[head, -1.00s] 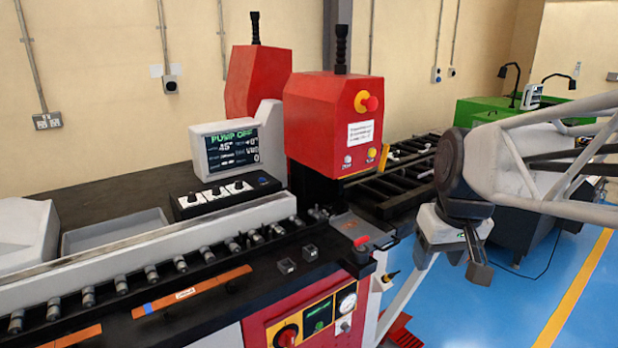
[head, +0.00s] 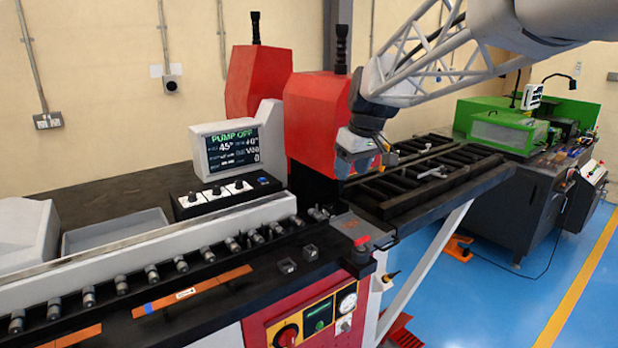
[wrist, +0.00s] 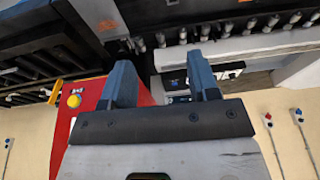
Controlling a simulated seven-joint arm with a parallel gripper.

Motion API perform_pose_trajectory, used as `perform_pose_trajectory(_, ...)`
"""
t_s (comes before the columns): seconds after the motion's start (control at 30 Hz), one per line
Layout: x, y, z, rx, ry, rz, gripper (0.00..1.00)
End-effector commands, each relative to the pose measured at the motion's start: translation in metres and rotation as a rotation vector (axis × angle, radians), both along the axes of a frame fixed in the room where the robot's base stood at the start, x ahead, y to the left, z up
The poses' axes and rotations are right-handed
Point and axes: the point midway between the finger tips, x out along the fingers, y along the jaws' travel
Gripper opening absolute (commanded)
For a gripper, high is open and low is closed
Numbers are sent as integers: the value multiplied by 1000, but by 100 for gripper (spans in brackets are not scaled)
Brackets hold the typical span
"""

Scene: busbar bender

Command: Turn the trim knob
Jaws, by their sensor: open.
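A black control box (head: 227,194) with a row of white-marked knobs stands below the grey display (head: 236,142). I cannot tell which knob is the trim knob. The display reads "PUMP OFF", 45° and +0°; its other lines are too small to read surely. My gripper (head: 346,165) is in front of the red press head, to the right of the control box and well apart from it. In the wrist view my gripper (wrist: 162,75) has its two blue fingers spread with nothing between them. Part of the console shows small behind the fingers.
The red press head (head: 315,120) stands between my gripper and the display. A roller conveyor (head: 150,276) runs along the front, with a red mushroom button (head: 361,240) at its right end. A black slatted table (head: 440,185) lies right of the press.

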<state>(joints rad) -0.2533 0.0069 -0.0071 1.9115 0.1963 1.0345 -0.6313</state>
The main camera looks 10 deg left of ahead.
Motion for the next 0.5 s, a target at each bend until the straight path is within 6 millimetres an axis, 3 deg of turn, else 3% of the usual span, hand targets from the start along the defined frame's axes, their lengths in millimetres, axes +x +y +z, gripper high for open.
perform_pose_trajectory(0.5,102,111,-11,32,-21,272,55)
